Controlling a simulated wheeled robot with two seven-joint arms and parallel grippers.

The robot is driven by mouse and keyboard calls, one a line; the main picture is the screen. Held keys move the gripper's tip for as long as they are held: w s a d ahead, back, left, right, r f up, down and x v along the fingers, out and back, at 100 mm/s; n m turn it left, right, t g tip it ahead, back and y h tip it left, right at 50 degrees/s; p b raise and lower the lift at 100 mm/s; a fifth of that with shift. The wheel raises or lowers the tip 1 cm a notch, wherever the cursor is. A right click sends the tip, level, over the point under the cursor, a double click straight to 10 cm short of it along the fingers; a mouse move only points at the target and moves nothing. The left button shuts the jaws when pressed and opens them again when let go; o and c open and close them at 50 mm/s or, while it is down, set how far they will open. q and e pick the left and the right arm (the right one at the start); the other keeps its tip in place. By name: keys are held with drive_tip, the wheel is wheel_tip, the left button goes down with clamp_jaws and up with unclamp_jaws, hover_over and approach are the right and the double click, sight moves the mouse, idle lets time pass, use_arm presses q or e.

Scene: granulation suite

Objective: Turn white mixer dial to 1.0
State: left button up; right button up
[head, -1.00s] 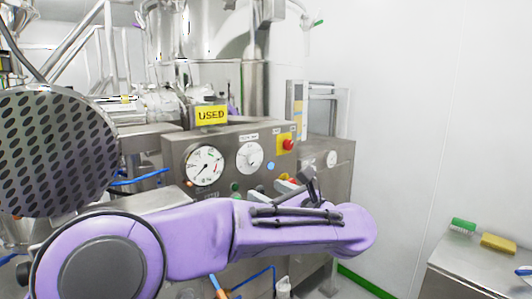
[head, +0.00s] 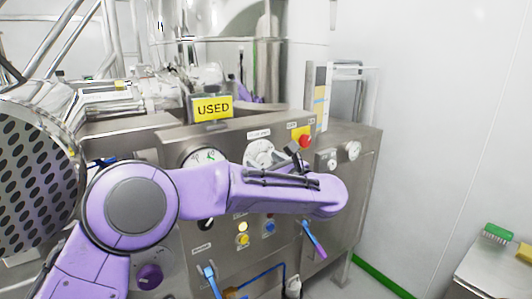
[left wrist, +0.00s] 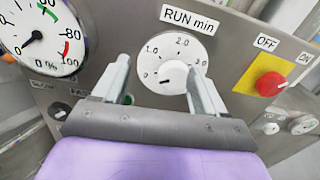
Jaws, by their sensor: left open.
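The white mixer dial (left wrist: 176,58), labelled RUN min, is on the steel control panel and has a scale from 0 to 3.0. Its small black mark is at the lower left, near the 0. My left gripper (left wrist: 160,64) is open, with one finger on each side of the dial; I cannot tell whether they touch it. In the head view the dial (head: 257,151) is partly covered by my lilac left arm, and my left gripper (head: 293,155) shows only as dark parts beside it. My right gripper is not in view.
A black-and-white gauge (left wrist: 40,35) is left of the dial. A red OFF button (left wrist: 271,84) on a yellow plate is to the right. A yellow USED sign (head: 212,107) stands on the panel top. A side bench (head: 490,275) is at the lower right.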

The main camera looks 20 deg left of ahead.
sight(269, 162)
use_arm(q)
drive_tip(key=w, duration=0.1)
drive_tip(key=w+f, duration=0.1)
drive_tip(key=w, duration=0.1)
drive_tip(key=w+f, duration=0.1)
drive_tip(key=w, duration=0.1)
drive_tip(key=shift+a+f, duration=0.25)
drive_tip(key=shift+s+a+r, duration=0.25)
drive_tip(key=shift+s, duration=0.25)
drive_tip(key=c, duration=0.9)
drive_tip(key=shift+c, duration=0.8)
drive_tip(key=shift+d, duration=0.1)
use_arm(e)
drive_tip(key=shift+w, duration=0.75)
use_arm(q)
drive_tip(key=shift+f+m, duration=0.1)
drive_tip(key=shift+m, duration=0.2)
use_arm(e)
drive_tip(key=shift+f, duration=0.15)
